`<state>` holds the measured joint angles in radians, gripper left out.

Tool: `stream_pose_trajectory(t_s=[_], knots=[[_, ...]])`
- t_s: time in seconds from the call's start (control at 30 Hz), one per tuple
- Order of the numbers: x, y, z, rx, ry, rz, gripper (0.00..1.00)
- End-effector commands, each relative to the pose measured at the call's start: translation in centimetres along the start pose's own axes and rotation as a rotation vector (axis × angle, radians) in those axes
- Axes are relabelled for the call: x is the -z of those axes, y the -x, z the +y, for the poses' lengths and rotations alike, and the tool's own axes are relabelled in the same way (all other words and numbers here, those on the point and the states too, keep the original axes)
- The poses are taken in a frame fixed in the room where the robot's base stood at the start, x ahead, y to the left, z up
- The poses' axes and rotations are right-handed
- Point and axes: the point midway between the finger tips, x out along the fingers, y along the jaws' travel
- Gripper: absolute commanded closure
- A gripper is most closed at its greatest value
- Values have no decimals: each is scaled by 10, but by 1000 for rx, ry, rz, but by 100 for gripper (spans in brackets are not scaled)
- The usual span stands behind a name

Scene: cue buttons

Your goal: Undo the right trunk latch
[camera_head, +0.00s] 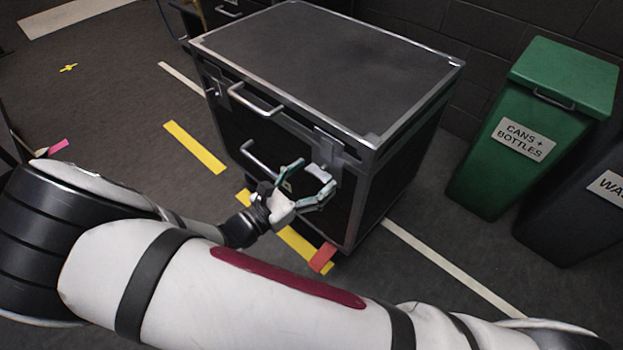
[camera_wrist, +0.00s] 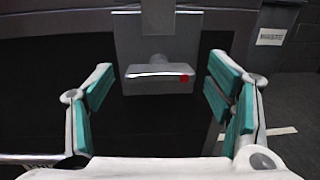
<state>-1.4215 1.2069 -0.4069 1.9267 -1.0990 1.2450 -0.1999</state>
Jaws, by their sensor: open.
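The trunk (camera_head: 330,50) is a black case with silver edges, and its lid is down. Its right latch (camera_head: 330,148) is a grey metal fitting on the front near the right corner. In the wrist view the right latch (camera_wrist: 158,80) shows as a grey plate with a protruding lever bearing a red dot. My gripper (camera_head: 317,177) is open in front of this latch. In the wrist view its teal-padded fingers (camera_wrist: 160,84) stand apart, one on each side of the lever, with visible gaps. I cannot tell the exact depth between fingertips and lever.
The trunk's front has a left latch (camera_head: 217,90), an upper handle (camera_head: 257,98) and a lower handle (camera_head: 262,160). A green bin (camera_head: 540,130) and a dark bin (camera_head: 567,215) stand to the right. Yellow tape (camera_head: 195,147) marks the open floor at left.

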Motion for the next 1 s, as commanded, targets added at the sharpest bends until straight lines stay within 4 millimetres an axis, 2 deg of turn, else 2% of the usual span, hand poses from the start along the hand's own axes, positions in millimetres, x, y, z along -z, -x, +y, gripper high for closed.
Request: stream_pose_trajectory(t_s=[0.23,0.4,0.47,0.77,1.0], knots=[[0,-1,0,1,0,0,26],[0,-1,0,1,0,0,65],[0,-1,0,0,0,0,75],[0,0,0,0,-25,2,75],[-1,-1,0,1,-138,10,75]])
